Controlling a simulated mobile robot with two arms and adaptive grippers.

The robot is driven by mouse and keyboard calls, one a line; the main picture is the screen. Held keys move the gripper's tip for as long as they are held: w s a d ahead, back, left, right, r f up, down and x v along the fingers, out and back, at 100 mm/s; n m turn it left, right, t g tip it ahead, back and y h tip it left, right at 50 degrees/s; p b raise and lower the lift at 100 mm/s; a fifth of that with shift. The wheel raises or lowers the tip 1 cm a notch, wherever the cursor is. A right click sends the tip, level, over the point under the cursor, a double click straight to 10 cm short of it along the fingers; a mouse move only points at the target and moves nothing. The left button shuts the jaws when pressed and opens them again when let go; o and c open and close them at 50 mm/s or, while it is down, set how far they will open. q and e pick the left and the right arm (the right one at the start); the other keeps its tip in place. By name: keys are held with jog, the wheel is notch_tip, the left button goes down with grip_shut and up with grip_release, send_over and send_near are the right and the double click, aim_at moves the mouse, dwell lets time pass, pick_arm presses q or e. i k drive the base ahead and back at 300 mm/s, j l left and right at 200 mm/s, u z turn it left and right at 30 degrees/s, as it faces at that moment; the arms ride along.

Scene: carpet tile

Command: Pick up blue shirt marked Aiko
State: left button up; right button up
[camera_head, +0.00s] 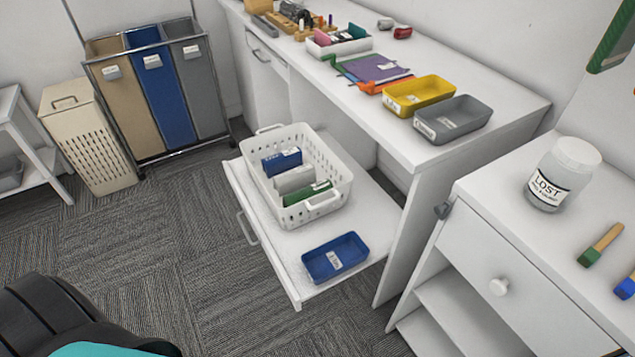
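A white perforated basket (338,176) stands on a pulled-out white drawer or shelf in the middle of the view. Inside it is a folded blue item with a white label (272,166), which looks like a folded shirt. The writing on its label is too small to read. A white or light grey folded item (293,180) and a green one with a label (312,190) lie beside it in the basket. Neither gripper shows; only a black and teal part of my own body appears at the bottom left.
A blue tray (335,258) sits on the pulled-out surface (284,252) in front of the basket. The desk (500,88) holds yellow (418,96) and grey (453,120) trays. A jar marked LOST (563,175) stands on the right cabinet. Carpet (150,240) at left is clear.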

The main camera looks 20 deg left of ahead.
aim_at(287, 160)
jog(key=j+z, duration=0.5)
jog(key=j, duration=1.15)
jog(key=i, duration=0.05)
